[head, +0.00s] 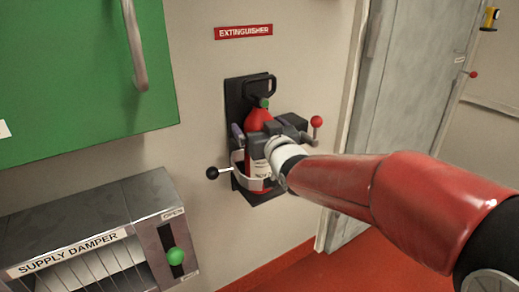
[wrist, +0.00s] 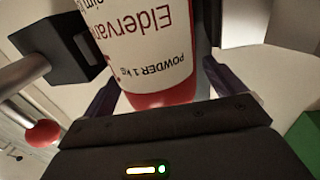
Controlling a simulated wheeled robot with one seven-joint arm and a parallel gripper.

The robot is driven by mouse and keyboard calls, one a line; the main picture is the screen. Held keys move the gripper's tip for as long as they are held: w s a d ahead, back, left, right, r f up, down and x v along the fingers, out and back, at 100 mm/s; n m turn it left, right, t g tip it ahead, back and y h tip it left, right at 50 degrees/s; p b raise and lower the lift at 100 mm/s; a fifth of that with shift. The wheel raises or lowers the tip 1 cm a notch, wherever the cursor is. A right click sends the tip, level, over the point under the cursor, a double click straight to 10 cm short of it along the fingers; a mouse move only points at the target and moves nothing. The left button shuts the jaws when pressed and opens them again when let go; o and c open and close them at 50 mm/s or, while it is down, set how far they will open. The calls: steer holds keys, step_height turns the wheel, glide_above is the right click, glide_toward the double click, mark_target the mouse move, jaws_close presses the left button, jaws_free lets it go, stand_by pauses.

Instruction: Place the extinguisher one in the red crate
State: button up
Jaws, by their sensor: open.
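The extinguisher (head: 257,120) is a small red bottle with a white label and black handle, upright in a black wall bracket (head: 236,100) below a red EXTINGUISHER sign (head: 243,32). A pale band (head: 240,176) passes across its lower part; I cannot tell whether it is fastened. My gripper (head: 254,134) is open around the bottle's body, one finger on each side. In the wrist view the bottle (wrist: 165,97) stands between the dark fingers (wrist: 160,88), its label upside down reading POWDER 1 kg. Contact is unclear. No red crate shows in either view.
The red knob also shows in the wrist view (wrist: 42,133). A green cabinet (head: 80,80), supply damper box (head: 95,235) and grey door (head: 400,90) flank the spot.

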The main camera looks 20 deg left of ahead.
steer(key=shift+w+a, duration=0.1)
steer(key=shift+w, duration=0.05)
jaws_close()
steer(key=shift+r, duration=0.35)
stand_by(0.3)
